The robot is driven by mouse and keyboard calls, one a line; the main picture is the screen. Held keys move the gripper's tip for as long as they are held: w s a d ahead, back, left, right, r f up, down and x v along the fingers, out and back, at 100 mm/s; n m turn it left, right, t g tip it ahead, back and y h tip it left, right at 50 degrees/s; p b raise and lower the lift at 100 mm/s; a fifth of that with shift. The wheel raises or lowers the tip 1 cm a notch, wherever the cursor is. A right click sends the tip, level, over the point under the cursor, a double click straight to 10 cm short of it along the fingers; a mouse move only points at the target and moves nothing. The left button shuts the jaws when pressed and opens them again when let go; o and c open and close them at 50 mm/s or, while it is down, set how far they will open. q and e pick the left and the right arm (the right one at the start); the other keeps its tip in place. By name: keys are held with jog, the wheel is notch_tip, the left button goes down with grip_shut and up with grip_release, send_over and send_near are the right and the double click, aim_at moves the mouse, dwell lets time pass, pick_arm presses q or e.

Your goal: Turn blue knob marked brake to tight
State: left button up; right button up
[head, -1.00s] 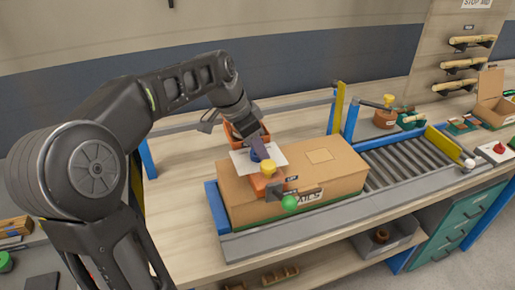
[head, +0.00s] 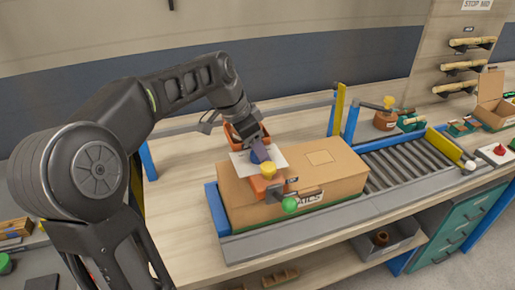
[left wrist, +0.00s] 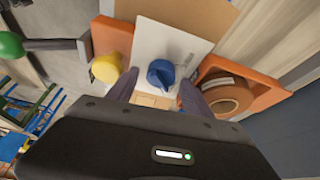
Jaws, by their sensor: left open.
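The blue knob (left wrist: 160,75) sits on a white plate (left wrist: 172,42) in the left wrist view, with a raised pointer ridge. In the head view the blue knob (head: 260,155) is partly hidden by my left gripper. My left gripper (left wrist: 162,88) is open, its two fingers on either side of the knob's near side. I cannot tell whether the fingers touch it. In the head view my left gripper (head: 262,146) comes down from above onto the plate. The marking on the plate is too small to read. My right gripper is not in view.
A yellow knob (left wrist: 106,68) on an orange block is beside the plate, with a green ball (head: 290,204) on the dispenser's front. An orange holder with a brown roll (left wrist: 228,97) is on the other side. A cardboard box (head: 335,170) lies beneath, with a roller conveyor (head: 405,163) at right.

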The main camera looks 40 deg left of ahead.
aim_at(247, 163)
pick_arm(q)
jog(key=v, duration=0.8)
jog(key=shift+b, duration=0.35)
jog(key=shift+f, duration=0.1)
